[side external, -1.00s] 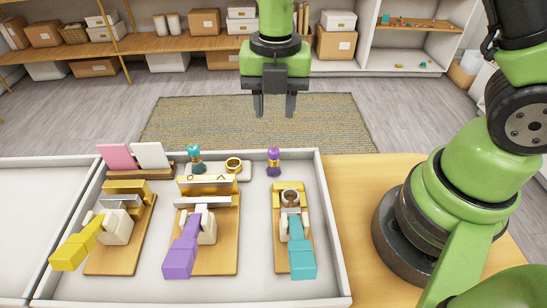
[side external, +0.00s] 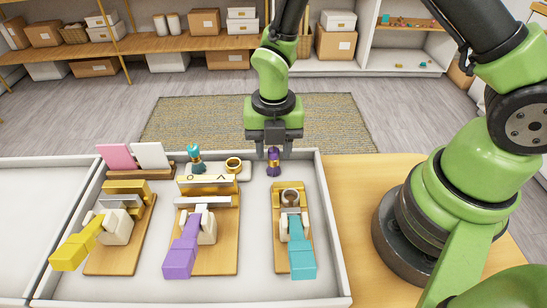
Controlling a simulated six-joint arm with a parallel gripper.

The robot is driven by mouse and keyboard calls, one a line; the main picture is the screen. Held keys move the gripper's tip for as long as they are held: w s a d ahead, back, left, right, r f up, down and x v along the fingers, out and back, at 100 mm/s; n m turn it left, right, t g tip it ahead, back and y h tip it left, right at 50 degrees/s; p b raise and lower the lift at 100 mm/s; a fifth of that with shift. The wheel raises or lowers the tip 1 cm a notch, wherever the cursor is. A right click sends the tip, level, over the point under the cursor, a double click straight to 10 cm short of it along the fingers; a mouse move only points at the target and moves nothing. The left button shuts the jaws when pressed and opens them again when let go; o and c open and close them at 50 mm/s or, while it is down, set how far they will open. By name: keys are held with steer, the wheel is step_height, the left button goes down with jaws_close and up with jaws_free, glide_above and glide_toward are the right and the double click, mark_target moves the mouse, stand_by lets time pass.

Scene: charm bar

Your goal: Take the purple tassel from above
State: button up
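The purple tassel (side external: 274,163) stands upright in the back right part of the white tray (side external: 335,240), with a gold band near its top. My gripper (side external: 273,156) points straight down over it. Its two dark fingers are apart, one on each side of the tassel's upper part. A gap shows between the tassel and each finger, so the gripper is open. From this view I cannot tell whether the fingers are level with the tassel in depth.
Left of the tassel are a teal tassel (side external: 195,160) and a gold ring (side external: 233,164) on a pale stand. In front are wooden boards bearing yellow, purple (side external: 183,250) and teal (side external: 301,258) handled tools. Pink (side external: 116,157) and white cards stand at the back left.

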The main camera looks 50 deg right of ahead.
mark_target(273, 149)
steer(key=c, duration=0.6)
steer(key=shift+r, duration=0.1)
steer(key=shift+r, duration=2.9)
